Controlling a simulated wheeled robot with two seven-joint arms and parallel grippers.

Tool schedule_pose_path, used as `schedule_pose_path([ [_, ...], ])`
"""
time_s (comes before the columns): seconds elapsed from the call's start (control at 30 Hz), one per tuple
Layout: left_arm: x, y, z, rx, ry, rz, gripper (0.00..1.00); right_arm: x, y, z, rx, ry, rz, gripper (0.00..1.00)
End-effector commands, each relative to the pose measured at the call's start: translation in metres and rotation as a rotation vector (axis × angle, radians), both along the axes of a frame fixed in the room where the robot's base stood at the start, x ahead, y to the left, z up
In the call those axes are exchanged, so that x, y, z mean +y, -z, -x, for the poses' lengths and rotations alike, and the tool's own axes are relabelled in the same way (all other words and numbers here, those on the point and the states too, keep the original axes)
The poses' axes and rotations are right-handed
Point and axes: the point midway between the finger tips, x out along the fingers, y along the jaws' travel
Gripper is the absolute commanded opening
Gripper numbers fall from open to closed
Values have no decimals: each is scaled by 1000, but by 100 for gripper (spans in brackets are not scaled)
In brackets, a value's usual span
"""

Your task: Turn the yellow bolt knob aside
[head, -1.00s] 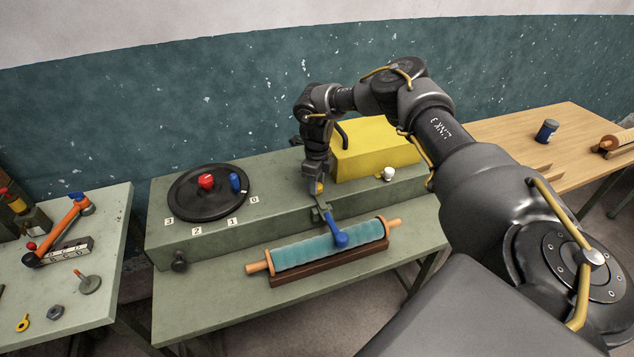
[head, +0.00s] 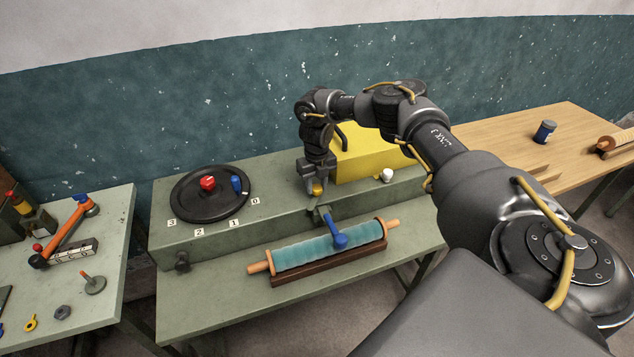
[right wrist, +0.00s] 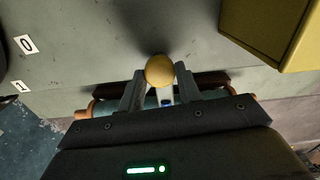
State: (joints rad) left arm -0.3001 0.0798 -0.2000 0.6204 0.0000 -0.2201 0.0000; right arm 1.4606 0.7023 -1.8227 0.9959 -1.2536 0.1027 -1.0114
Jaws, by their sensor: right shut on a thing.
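The yellow bolt knob (head: 317,189) is a small round ball near the front edge of the green raised box, left of the yellow block. My right gripper (head: 316,184) comes down on it from above and is shut on it. In the right wrist view the yellow ball (right wrist: 160,69) sits between the two grey fingertips (right wrist: 160,82). The bolt under the knob is mostly hidden. A blue-handled lever (head: 334,239) hangs just in front, over the teal roller. My left gripper is not in view.
The yellow block (head: 375,152) and a white knob (head: 387,175) stand right of the gripper. A black dial (head: 209,207) with red and blue knobs is on the left. The teal roller (head: 320,246) lies in front. The box top between dial and gripper is clear.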

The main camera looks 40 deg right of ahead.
Motion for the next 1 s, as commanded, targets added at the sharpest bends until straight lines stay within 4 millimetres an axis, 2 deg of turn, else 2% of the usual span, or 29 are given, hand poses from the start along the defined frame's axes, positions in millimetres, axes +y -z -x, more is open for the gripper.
schedule_pose_path([
  [0.6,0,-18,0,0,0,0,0,-1,-2,-1,-4,568,0,11],
  [1.0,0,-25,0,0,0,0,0,-1,-2,-1,-5,794,1,11],
])
